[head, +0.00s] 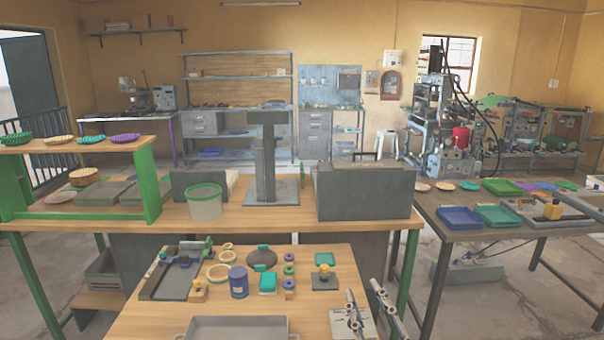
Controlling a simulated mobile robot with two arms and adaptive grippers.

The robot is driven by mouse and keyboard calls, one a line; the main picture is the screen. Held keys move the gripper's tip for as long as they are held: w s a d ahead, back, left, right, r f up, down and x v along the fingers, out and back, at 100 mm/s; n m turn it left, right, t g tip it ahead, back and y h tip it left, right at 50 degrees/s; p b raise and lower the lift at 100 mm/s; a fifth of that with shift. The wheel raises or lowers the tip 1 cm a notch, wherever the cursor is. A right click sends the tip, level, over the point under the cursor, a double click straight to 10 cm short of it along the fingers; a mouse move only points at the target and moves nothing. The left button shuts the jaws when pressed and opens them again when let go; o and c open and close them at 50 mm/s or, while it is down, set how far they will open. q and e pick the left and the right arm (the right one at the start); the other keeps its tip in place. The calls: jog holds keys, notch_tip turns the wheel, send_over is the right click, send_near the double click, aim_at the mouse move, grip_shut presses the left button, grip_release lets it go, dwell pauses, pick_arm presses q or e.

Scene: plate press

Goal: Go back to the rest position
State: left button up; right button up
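My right gripper (362,289) shows at the bottom of the head view, right of centre. Its two fingers point away from me and stand apart, with nothing seen between them. It is over the front right corner of the near wooden table (205,320). A pale flat piece (340,322) lies partly behind its left finger. My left gripper is not in view.
The near table holds a grey tray (236,321), a blue can (238,282), rings, small knobbed pieces and a dark fixture (172,280). Behind it, the long bench carries a press (266,165) and a pale bucket (204,203). A dark table (455,231) with trays stands right.

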jog(key=s+d+f+m+g+h, duration=0.35)
jog(key=d+f+g, duration=0.2)
jog(key=f, duration=0.65)
jog(key=s+d+f+g, duration=0.2)
jog(key=s+f+g, duration=0.3)
jog(key=s+f, duration=0.6)
jog(key=s+d+f+g, duration=0.1)
jog(key=s+f+g, duration=0.5)
jog(key=s, duration=0.8)
notch_tip(320, 180, down, 28)
jog(key=s, duration=0.3)
jog(key=s+d+f+g, duration=0.1)
jog(key=s+d+f, duration=0.2)
jog(key=s+f, duration=1.2)
jog(key=shift+s, duration=0.55)
